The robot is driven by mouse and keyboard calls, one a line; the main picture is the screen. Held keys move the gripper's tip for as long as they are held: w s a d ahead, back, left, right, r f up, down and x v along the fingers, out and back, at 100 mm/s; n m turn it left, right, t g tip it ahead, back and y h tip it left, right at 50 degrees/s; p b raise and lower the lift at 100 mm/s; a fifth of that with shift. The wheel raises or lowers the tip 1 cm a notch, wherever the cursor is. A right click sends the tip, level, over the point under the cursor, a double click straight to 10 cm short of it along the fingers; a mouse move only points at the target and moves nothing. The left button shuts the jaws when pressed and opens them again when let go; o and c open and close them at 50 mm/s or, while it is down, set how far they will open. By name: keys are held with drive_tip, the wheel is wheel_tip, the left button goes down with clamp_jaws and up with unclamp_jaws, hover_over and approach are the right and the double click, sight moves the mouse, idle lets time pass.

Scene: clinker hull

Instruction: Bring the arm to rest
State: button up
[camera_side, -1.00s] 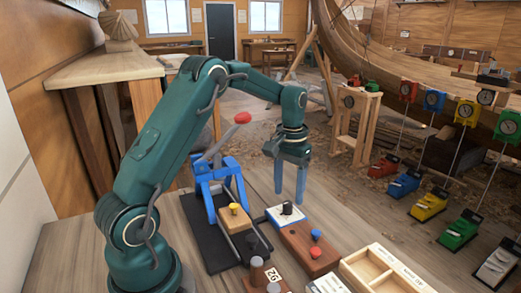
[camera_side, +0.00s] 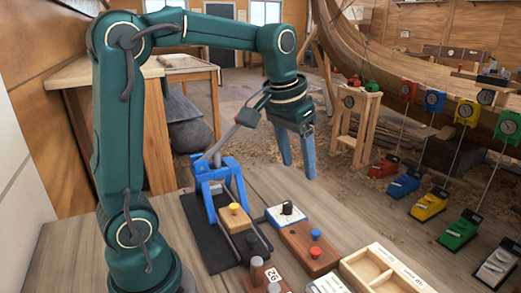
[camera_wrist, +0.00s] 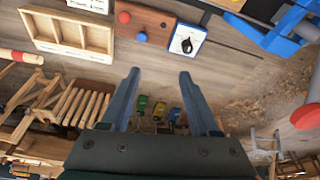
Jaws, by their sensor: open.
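My gripper (camera_side: 297,153) is open and empty in the side view, held in the air above and behind the bench top. Its two blue-grey fingers point down and stand apart. In the wrist view the open fingers (camera_wrist: 160,85) show with nothing between them. On the bench below is a blue clamp-like fixture (camera_side: 215,177) on a black base, with a light wooden block (camera_side: 236,220) bearing a yellow knob. Right of it is a brown wooden block (camera_side: 306,250) with a blue and a red knob, and a white dial box (camera_side: 287,214) at its far end.
A divided wooden tray (camera_side: 375,272) lies at the bench's front right. Dark cylinders (camera_side: 257,270) stand at the front edge. A wooden stand (camera_side: 358,125) and several coloured floor units (camera_side: 426,205) are beyond the bench. The air around my gripper looks clear.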

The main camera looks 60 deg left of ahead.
drive_tip(key=s+d+f+m+t, duration=0.1)
drive_tip(key=s+d, duration=0.2)
drive_tip(key=s, duration=0.3)
drive_tip(key=s+d+f+m+t, duration=0.1)
drive_tip(key=s+d+f, duration=0.1)
drive_tip(key=s, duration=0.5)
drive_tip(key=shift+s+d+h, duration=0.25)
drive_tip(key=shift+d+h, duration=0.05)
drive_tip(key=shift+d, duration=0.3)
